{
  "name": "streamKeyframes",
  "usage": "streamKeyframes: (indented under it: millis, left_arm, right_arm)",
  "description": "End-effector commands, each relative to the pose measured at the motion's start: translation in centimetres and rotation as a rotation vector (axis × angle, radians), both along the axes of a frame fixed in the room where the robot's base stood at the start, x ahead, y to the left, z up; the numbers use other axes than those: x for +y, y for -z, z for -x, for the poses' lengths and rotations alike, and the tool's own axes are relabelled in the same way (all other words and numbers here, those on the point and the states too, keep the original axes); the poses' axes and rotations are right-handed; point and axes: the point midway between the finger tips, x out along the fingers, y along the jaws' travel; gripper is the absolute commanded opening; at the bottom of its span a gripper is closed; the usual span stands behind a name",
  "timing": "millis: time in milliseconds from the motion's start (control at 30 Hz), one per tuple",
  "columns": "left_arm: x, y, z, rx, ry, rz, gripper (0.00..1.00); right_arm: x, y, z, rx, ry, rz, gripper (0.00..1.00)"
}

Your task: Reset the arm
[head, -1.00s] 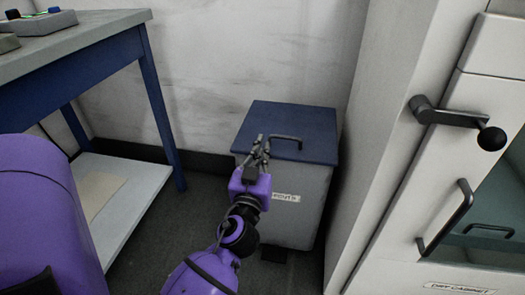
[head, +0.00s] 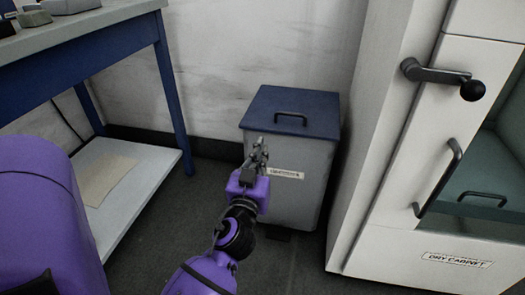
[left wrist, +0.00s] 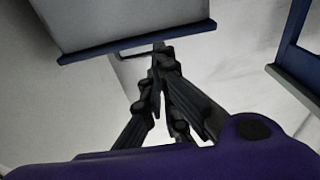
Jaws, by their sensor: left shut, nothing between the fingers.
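My left gripper (head: 259,152) is on the purple arm in the lower middle of the head view. Its fingers are together and empty. It is in front of the grey bin (head: 292,205), whose blue lid (head: 292,108) is down and has a black handle (head: 291,117). In the left wrist view the fingers (left wrist: 160,62) come together near the lid's edge (left wrist: 140,42); I cannot tell whether they touch the bin. My right gripper is not in view.
A blue-framed table (head: 90,37) with a lower white shelf (head: 118,222) stands at left. A dry cabinet (head: 415,130) with a lever handle (head: 440,78) stands at right. Dark floor (head: 205,215) is open between the table and the bin.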

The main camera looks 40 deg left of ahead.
Motion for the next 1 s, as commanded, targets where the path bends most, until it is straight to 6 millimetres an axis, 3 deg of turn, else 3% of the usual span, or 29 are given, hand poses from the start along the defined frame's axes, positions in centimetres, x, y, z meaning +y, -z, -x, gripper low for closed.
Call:
streamKeyframes:
  millis: [533, 633, 733, 867, 1000]
  left_arm:
    - [0.0, 0.3, 0.0, 0.047, -0.008, -0.062, 0.00]
    - [-1.5, 1.0, -0.7, 0.096, 0.025, -0.082, 0.00]
    - [-4.2, 4.1, 0.4, 0.207, 0.100, -0.095, 0.00]
    - [-7.3, 8.6, 3.8, 0.358, 0.196, -0.097, 0.00]
    - [-10.6, 13.6, 9.7, 0.531, 0.303, -0.074, 0.00]
  right_arm:
    - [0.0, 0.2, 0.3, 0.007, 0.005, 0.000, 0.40]
    - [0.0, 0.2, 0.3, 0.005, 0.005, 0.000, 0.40]
    - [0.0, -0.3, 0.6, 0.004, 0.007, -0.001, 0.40]
    - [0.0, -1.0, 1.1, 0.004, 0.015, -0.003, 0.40]
    - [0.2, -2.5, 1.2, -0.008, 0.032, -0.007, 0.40]
